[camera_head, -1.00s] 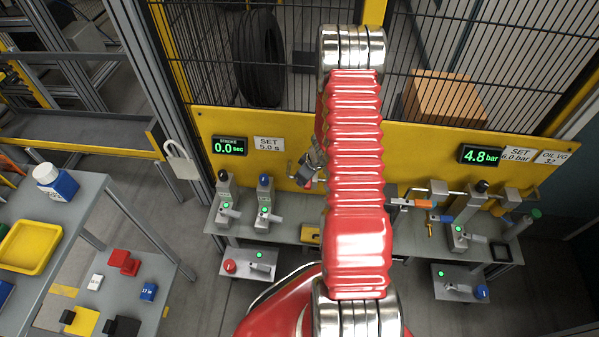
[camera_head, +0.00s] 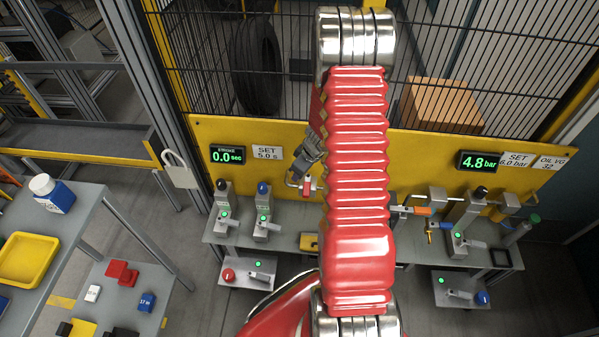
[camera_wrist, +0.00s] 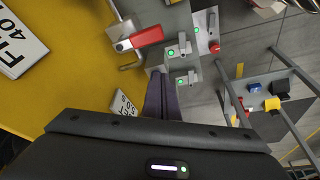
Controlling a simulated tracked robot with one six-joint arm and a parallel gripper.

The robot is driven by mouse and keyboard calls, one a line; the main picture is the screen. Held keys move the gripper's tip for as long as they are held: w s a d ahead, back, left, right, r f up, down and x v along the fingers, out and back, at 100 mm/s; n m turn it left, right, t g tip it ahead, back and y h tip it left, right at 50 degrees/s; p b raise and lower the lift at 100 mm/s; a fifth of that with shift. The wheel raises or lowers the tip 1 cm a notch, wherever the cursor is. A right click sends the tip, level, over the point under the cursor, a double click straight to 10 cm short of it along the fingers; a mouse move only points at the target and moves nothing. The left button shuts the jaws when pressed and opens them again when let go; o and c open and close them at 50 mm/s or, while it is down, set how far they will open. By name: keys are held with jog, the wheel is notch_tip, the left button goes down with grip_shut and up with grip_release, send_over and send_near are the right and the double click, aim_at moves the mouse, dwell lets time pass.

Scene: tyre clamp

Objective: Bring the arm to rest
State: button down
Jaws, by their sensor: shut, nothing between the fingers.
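My red arm stands upright across the middle of the head view, with a silver joint at its top and another at its base. My gripper (camera_head: 307,160) shows partly at the arm's left side, in front of the yellow panel (camera_head: 400,160); the arm hides the rest. In the wrist view my gripper's dark fingers (camera_wrist: 162,97) are together and hold nothing. Below them are grey clamp units, and a red-handled part (camera_wrist: 146,37) lies just up and left of the fingertips.
A grey bench (camera_head: 288,230) with several clamp units runs below the panel. A black mesh fence rises behind it, with a tyre (camera_head: 257,65) and a cardboard box (camera_head: 441,104) beyond. A padlock (camera_head: 180,169) hangs left. A side table holds a yellow tray (camera_head: 28,258) and blocks.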

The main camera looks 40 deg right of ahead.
jog(key=shift+v, duration=0.8)
jog(key=shift+d, duration=0.15)
